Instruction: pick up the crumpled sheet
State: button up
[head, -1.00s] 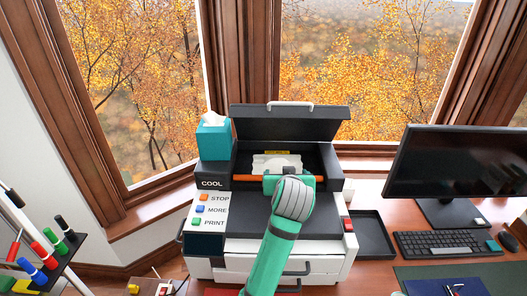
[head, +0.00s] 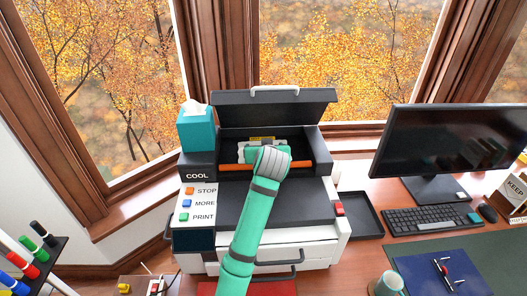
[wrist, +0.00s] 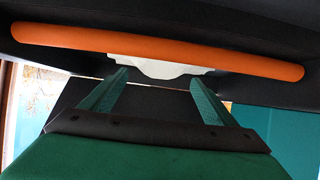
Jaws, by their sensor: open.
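The crumpled sheet (wrist: 160,68) is white with a wavy edge. In the wrist view it shows just below the orange bar, ahead of my fingertips. In the head view only a pale edge of it (head: 241,149) shows inside the opened printer (head: 263,208), beside my gripper, which covers the rest. My gripper (wrist: 158,82) is open, with its two green fingers spread and nothing between them. The fingertips point at the sheet and appear short of it. My arm reaches over the printer's front into the opening.
The orange bar (wrist: 160,50) crosses the opening close to my fingers. The raised black lid (head: 275,111) stands behind. A teal tissue box (head: 196,130) sits at the printer's left. A black tray (head: 360,214) and monitor (head: 440,150) are to the right.

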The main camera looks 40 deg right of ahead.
jog(key=shift+x, duration=1.2)
jog(key=c, duration=1.1)
jog(key=shift+c, duration=0.2)
jog(key=shift+r, duration=0.15)
